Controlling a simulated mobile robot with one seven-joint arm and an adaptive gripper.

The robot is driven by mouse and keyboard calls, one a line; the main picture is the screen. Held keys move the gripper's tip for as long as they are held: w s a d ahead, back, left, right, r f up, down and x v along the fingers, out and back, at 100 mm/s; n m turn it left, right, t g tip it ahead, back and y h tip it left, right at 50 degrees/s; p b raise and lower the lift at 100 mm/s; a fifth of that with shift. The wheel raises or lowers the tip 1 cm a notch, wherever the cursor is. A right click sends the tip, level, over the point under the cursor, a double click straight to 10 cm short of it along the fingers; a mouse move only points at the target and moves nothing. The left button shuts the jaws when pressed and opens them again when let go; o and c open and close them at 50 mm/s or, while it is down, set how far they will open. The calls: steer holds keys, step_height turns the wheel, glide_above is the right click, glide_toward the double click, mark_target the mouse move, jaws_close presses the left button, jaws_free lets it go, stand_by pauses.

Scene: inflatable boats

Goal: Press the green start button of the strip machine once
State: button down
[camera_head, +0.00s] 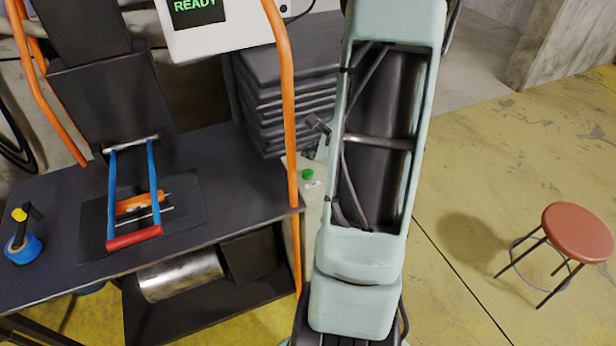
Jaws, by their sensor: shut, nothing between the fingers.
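A green button (308,174) sits on top of a narrow pale housing (312,210), close to the left side of my arm. The button's top is visible; my arm hides part of the housing on the right. A white display unit (225,32) at the top reads READY in green letters. I cannot tell from this view which parts belong to the strip machine. My arm runs down the middle of the picture. My gripper cannot be made out. A small dark part (317,124) shows above the button at my arm's edge; I cannot tell what it is.
An orange tube (289,110) stands just left of the button. A red stool (577,232) stands right on open yellow floor.

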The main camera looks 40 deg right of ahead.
mark_target(309, 175)
step_height(309, 175, down, 3)
steer(key=shift+b, duration=0.8)
steer(key=shift+f+b, duration=0.8)
steer(key=shift+b, duration=0.2)
steer(key=shift+f, duration=0.15)
steer(key=shift+f+b, duration=0.3)
steer(key=shift+b, duration=0.45)
steer(key=shift+f+b, duration=0.4)
steer(key=shift+b, duration=0.2)
steer(key=shift+r, duration=0.1)
stand_by(0.6)
steer(key=shift+r+p, duration=0.5)
steer(key=shift+r, duration=0.25)
steer(key=shift+r, duration=0.1)
